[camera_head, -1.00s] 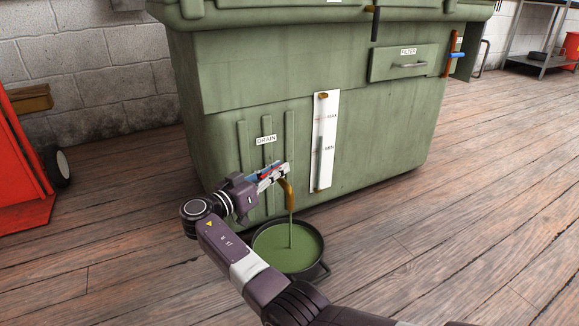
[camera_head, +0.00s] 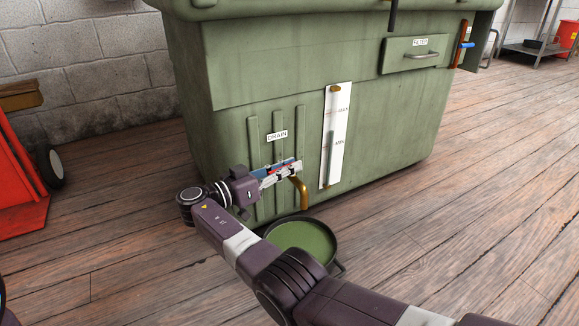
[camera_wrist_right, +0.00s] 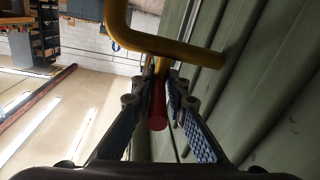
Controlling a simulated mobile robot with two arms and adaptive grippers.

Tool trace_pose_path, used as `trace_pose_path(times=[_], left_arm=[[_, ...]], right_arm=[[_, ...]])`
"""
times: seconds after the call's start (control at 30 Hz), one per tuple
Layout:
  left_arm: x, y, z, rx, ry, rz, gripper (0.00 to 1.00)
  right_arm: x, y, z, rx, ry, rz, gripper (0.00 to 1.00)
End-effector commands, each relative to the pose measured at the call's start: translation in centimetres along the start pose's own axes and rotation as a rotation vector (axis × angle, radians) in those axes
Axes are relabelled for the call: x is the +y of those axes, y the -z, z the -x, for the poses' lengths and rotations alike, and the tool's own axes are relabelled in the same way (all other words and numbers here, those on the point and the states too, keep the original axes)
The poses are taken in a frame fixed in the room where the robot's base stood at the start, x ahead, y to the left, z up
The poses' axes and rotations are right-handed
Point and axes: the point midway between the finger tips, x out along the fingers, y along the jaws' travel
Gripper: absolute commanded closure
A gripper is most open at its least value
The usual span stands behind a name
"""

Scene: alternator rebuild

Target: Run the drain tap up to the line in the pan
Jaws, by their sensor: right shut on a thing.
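The green parts-washer tank (camera_head: 240,90) carries a DRAIN label (camera_head: 277,136) low on its front. My right gripper (camera_head: 295,168) is shut on the red tap handle (camera_wrist_right: 157,108), which shows between the fingers in the right wrist view. The brass drain spout (camera_head: 301,192) bends down just beyond the fingertips. No stream shows below it. The dark round pan (camera_head: 334,264) stands on the floor under the spout and holds green liquid (camera_head: 303,237). My right arm hides its near left part. I cannot make out a line inside the pan. My left gripper is not in view.
A white level gauge (camera_head: 335,135) with two marks is on the tank front, right of the spout. A FILTER drawer (camera_head: 413,54) is above right. A red wheeled item (camera_head: 22,160) stands at left. Wooden floor (camera_head: 480,200) is clear at right.

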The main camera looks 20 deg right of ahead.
Motion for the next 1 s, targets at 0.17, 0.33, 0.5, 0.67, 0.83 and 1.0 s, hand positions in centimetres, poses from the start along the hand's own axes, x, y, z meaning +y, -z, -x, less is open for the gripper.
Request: trace_pose_path(times=[0.17, 0.33, 0.5, 0.67, 0.83, 1.0], left_arm=[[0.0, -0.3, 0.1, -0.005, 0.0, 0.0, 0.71], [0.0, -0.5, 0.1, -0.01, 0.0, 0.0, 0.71], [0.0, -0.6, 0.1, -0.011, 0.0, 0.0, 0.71], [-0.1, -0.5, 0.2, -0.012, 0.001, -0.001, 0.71], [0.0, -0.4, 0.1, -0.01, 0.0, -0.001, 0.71], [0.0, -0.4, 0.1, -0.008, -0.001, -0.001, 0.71]], right_arm=[[0.3, -0.3, -0.3, -0.005, -0.013, 0.007, 1.0], [0.3, -0.3, -0.2, -0.004, -0.01, 0.006, 0.71], [0.2, -0.2, -0.1, -0.003, -0.007, 0.003, 0.71], [0.2, 0.2, -0.1, -0.002, -0.005, 0.001, 0.71], [0.5, 1.7, -0.2, -0.002, -0.006, -0.002, 0.71], [1.2, 4.7, -0.2, -0.002, -0.007, -0.003, 0.71]])
